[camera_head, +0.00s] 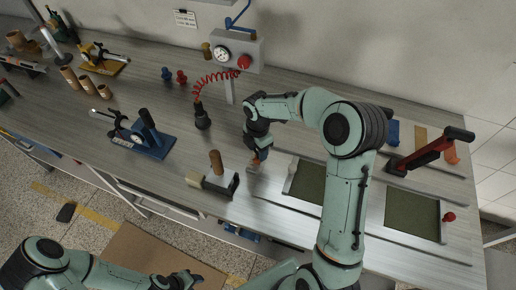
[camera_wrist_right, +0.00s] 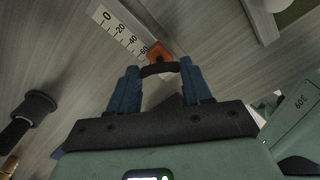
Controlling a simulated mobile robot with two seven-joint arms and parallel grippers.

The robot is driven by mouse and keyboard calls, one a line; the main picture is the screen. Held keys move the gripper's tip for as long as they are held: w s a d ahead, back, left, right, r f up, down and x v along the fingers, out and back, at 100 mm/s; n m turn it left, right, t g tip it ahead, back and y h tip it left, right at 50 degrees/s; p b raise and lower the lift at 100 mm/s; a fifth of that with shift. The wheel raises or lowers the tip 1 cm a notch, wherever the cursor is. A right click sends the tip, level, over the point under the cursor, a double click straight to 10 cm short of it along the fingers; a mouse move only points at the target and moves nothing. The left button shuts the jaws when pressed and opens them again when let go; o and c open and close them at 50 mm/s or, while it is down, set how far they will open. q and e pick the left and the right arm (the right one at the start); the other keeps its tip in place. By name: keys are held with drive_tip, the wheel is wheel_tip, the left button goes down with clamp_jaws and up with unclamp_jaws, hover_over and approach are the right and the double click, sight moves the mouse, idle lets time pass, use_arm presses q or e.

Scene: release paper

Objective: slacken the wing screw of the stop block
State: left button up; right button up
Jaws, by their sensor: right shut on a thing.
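The stop block is orange (camera_wrist_right: 160,50) and sits at the 60 end of a white printed scale (camera_wrist_right: 125,30) in the right wrist view. A dark wing screw (camera_wrist_right: 160,69) lies in front of it, between the blue fingertips. My right gripper (camera_wrist_right: 158,72) is shut on the wing screw, which hides part of the block. In the head view the right gripper (camera_head: 262,154) points down at the bench, with a bit of orange below it. My left gripper (camera_head: 183,279) is low at the bottom edge, away from the bench top; its fingers are unclear.
A block with a brown upright handle (camera_head: 216,164) stands left of the right gripper. A blue-based fixture (camera_head: 150,140) is further left. A gauge box with a red coiled hose (camera_head: 236,50) stands behind. Green panels (camera_head: 309,182) and a red-armed lever (camera_head: 430,152) are at the right.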

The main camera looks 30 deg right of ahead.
drive_tip(key=shift+n, duration=0.3)
drive_tip(key=o, duration=1.1)
drive_tip(key=shift+c, duration=0.2)
wheel_tip(320, 180, up, 13)
drive_tip(key=shift+r, duration=0.2)
